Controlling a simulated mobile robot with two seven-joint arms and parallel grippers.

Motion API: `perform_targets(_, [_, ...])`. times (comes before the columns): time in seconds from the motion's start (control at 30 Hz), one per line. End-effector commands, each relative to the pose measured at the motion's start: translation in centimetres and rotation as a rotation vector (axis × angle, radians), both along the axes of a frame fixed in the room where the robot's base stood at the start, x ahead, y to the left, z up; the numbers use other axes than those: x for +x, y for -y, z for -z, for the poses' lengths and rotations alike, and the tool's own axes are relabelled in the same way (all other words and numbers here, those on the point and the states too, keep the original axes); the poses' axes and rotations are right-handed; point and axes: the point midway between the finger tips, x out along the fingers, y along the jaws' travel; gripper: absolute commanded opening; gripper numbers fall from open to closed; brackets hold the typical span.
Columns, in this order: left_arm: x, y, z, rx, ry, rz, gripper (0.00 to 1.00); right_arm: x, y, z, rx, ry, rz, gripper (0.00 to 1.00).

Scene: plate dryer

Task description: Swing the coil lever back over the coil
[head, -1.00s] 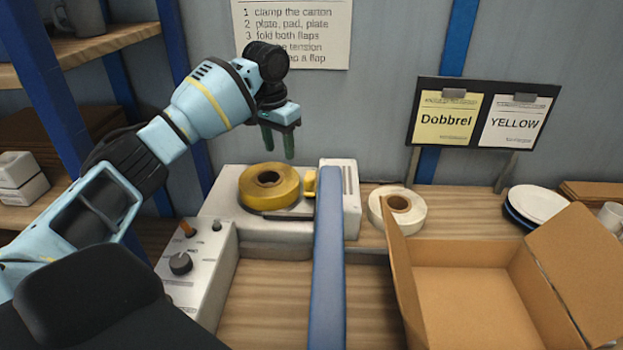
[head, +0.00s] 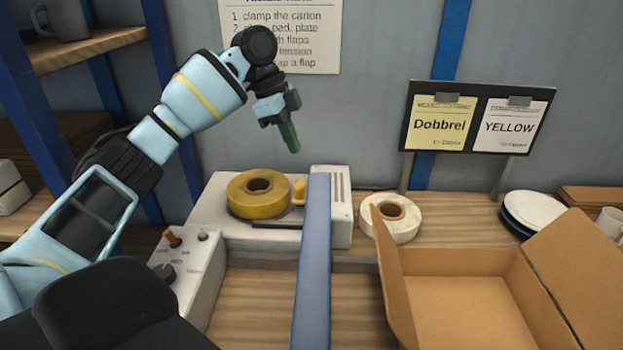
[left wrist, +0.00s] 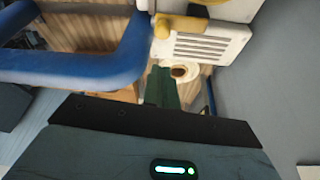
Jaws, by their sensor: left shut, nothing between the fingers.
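The yellow coil (head: 258,193) lies flat on the white machine (head: 215,222). Its top and centre hole are uncovered. A dark flat bar (head: 276,225) lies along the coil's front edge. A small yellow handle (head: 299,191) stands just right of the coil; a yellow piece (left wrist: 181,27) also shows at the top of the left wrist view. I cannot tell for certain which of these parts is the coil lever. My left gripper (head: 291,140) is shut and empty, above and behind the machine, apart from it. Its green fingers (left wrist: 160,88) point toward the white roll in the wrist view. My right gripper is not in view.
A blue bar (head: 316,250) runs forward at the machine's right side. A white roll (head: 391,218), an open carton (head: 465,285) and stacked plates (head: 533,210) are to the right. A knob panel (head: 190,265) is at front left. The wall stands close behind.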

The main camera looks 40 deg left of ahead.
Motion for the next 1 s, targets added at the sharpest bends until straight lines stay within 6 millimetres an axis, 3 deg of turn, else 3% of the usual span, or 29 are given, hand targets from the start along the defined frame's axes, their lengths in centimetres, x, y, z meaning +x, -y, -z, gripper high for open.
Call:
perform_targets(0.43, [0.1,0.2,0.6,0.001,-0.001,0.003,0.0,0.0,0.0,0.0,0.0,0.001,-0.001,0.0])
perform_targets(1.0, [1.1,2.8,8.4,-0.001,-0.001,0.002,0.0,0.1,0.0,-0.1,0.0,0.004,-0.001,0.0])
